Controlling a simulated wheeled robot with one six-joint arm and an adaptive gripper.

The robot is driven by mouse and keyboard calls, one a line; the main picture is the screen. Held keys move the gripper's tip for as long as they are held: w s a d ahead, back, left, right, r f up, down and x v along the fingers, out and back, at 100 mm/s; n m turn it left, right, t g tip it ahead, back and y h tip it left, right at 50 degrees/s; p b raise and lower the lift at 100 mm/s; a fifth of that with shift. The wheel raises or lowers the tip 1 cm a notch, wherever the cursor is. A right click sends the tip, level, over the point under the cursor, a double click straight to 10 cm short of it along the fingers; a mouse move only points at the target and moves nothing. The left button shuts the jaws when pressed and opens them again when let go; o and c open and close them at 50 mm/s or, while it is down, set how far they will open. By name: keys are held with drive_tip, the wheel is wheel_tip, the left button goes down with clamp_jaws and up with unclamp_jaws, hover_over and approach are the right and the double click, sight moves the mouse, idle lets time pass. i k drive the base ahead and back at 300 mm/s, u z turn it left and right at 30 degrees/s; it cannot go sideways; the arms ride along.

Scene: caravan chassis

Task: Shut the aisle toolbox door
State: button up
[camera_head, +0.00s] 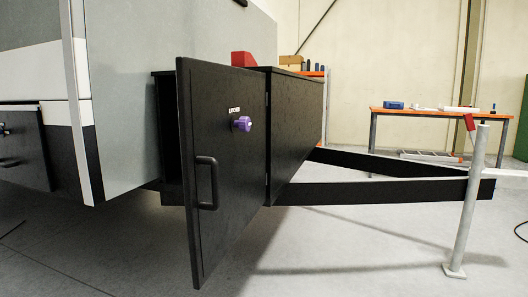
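The toolbox door (220,170) is a tall black panel standing open, swung out from the black toolbox (295,120). Its hinges show along its right edge, beside the box. The door carries a black bar handle (206,182) at its lower left, a purple knob (242,124), and a small white label above the knob. Part of the dark box opening (166,130) shows behind the door's left edge; the inside is mostly hidden. My gripper is not in view.
The grey and white caravan body (140,90) stands at left. Black drawbar beams (380,191) and a slanted grey post (468,200) extend at right. An orange-framed workbench (440,112) stands behind. The grey floor (340,250) in front is clear.

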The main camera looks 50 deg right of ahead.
sight(224, 175)
drive_tip(key=z, duration=1.3)
drive_tip(key=i, duration=0.1)
drive_tip(key=z, duration=0.05)
